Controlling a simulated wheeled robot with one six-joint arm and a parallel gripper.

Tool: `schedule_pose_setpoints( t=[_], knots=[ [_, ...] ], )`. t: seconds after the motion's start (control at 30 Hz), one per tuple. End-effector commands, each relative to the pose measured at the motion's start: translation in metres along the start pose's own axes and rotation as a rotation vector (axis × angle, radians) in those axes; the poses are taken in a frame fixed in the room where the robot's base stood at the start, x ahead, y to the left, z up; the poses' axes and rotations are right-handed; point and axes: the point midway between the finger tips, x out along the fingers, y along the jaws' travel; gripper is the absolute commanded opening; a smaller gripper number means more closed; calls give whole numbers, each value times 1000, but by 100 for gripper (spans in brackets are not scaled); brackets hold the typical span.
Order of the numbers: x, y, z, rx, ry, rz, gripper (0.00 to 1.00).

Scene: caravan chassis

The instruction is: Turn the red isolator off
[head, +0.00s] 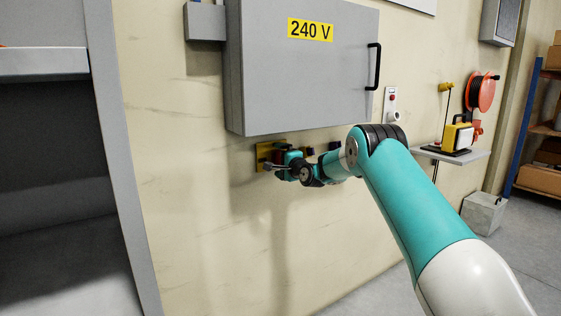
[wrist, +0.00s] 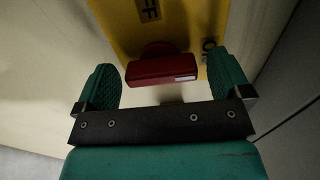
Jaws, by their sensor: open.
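The red isolator handle (wrist: 162,70) shows in the wrist view as a bar lying across the picture. A pale mark on its right end faces the partly visible ON label (wrist: 209,48). Lettering ending in FF (wrist: 148,10) is at the top of the yellow plate (wrist: 185,22). My gripper (wrist: 163,64) is open, with one green finger on each side of the bar and a gap at both ends. In the head view my gripper (head: 276,166) is at the yellow plate (head: 262,151) under the cabinet and hides the handle.
The grey 240 V cabinet (head: 300,75) hangs just above my gripper. A small box with a red button (head: 391,97) is to its right. A shelf (head: 455,153) holds a yellow lamp. A grey rack (head: 105,120) stands at the left.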

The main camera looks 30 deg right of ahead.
Motion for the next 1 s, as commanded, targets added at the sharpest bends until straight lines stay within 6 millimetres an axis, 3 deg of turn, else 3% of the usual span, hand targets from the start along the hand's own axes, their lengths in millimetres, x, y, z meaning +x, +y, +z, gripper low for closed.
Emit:
schedule_pose_setpoints(
  t=[0.13, 0.37, 0.67, 1.0],
  knots=[
    [0, 0, 0, 0, 0, 0, 96],
    [0, 0, 0, -1, 0, -1, 46],
    [0, 1, 0, -27, 0, 0, 46],
    [0, 3, 0, -227, 0, -1, 46]
  ],
)
